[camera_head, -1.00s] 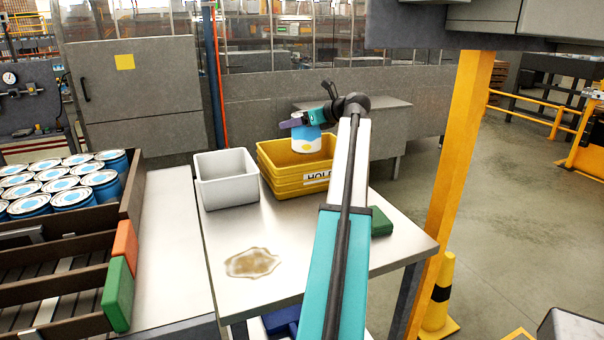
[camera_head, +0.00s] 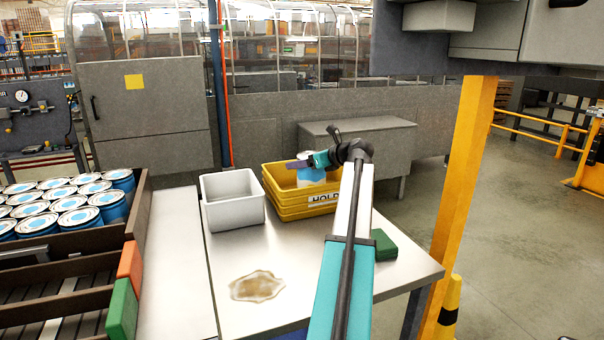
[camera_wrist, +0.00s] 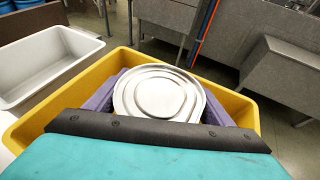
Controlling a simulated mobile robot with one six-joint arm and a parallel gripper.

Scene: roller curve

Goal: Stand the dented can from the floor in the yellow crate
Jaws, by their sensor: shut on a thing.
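The yellow crate (camera_head: 281,205) with a white "HOLD" label stands on the metal table. My gripper (camera_head: 306,162) is over the crate and shut on the can (camera_head: 309,178), whose blue and white side shows inside the crate opening in the head view. In the wrist view the can's silver lid (camera_wrist: 160,92) sits between the purple fingers (camera_wrist: 102,98), with the yellow crate rim (camera_wrist: 232,100) around it. The can looks about upright. Its base is hidden by the crate wall, so I cannot tell whether it touches the crate floor.
A white bin (camera_head: 232,215) stands left of the crate. A brown spill (camera_head: 257,286) and a green block (camera_head: 384,245) lie on the table (camera_head: 215,310). A rack of blue cans (camera_head: 72,219) is at the left. A yellow post (camera_head: 462,200) rises at the right.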

